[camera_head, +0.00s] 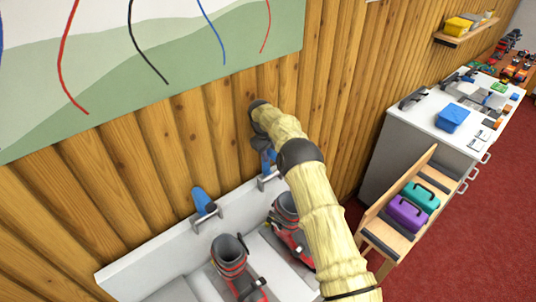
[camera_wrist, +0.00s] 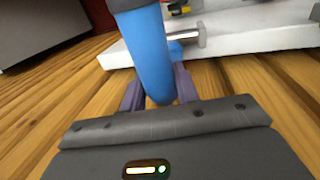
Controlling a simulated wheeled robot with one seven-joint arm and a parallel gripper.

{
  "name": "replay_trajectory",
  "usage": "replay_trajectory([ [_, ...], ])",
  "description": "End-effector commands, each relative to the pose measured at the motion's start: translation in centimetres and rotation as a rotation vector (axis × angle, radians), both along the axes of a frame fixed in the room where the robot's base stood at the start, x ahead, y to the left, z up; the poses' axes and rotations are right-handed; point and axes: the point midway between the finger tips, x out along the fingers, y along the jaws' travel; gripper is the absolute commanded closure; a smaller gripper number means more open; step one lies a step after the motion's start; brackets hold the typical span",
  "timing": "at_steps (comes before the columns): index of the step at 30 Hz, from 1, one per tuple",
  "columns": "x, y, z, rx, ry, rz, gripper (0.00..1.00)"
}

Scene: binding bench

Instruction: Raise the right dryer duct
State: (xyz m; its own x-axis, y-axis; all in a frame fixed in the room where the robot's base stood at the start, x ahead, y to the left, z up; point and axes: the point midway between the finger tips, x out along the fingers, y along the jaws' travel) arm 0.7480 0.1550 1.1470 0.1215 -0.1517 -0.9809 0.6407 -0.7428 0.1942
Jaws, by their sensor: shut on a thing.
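The right dryer duct (camera_head: 268,160) is a blue tube by a metal bracket on the white bench's back panel, largely hidden behind my arm in the head view. In the wrist view the duct (camera_wrist: 150,55) runs between the two fingers of my gripper (camera_wrist: 158,88), with its rounded end near the palm. My gripper (camera_head: 264,150) is shut on it, close to the plank wall. The left dryer duct (camera_head: 202,198), also blue, stands at its own bracket to the left, apart from my gripper.
Two red and grey ski boots, one at left (camera_head: 230,255) and one partly behind my arm (camera_head: 285,212), stand on the white bench (camera_head: 150,260). A wooden seat (camera_head: 380,232) with teal and purple boxes and a white counter (camera_head: 415,130) stand to the right. Red floor lies beyond.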

Motion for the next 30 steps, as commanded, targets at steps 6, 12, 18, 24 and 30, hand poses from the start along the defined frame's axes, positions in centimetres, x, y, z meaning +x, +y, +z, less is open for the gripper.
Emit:
replay_trajectory([
  [6,0.27,-0.02,0.15,-0.005,0.001,-0.005,1.0],
  [12,0.26,-0.06,0.14,-0.006,0.003,-0.005,1.0],
  [18,0.25,-0.07,0.12,-0.006,0.003,-0.004,0.63],
  [24,0.18,-0.09,0.06,-0.008,0.006,-0.004,0.48],
  [30,0.13,-0.06,0.09,-0.008,0.007,-0.003,0.48],
])
